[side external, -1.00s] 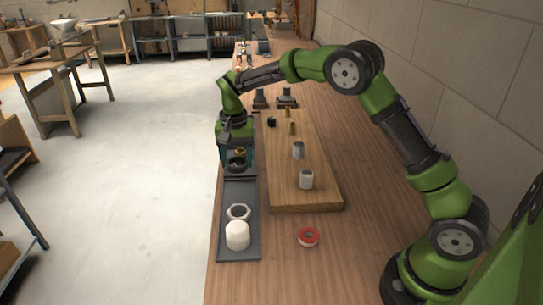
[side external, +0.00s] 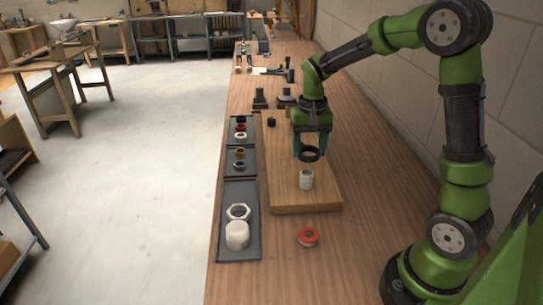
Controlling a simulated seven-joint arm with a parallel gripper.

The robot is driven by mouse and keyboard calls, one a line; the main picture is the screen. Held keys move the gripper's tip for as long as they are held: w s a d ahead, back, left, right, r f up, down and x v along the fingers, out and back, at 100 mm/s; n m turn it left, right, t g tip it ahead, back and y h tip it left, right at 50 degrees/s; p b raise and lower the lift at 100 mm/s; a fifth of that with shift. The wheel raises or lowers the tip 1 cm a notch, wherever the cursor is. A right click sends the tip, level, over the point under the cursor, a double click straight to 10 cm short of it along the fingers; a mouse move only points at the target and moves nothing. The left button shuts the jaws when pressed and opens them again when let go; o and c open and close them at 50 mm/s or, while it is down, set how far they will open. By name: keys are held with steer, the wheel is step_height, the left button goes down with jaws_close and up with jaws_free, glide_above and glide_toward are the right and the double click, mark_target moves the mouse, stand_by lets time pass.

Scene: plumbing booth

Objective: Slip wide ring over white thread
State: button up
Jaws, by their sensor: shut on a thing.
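My gripper (side external: 311,147) points down over the wooden board and is shut on a wide dark ring (side external: 309,155). The ring hangs level at the fingertips. Below it, the white thread (side external: 306,180), a short pale upright cylinder, stands near the board's front end. The ring appears above the thread's top and apart from it, with a small gap. Whether the two are exactly centred cannot be told from this view. My gripper and the ring hide the other grey cylinder on the board.
The wooden board (side external: 290,202) lies on the bench. A red-and-white tape roll (side external: 308,237) lies in front of the board.

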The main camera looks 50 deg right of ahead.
mark_target(307, 173)
steer(key=shift+f, duration=3.2)
steer(key=o, duration=1.3)
steer(key=shift+r, duration=0.1)
steer(key=shift+r, duration=2.4)
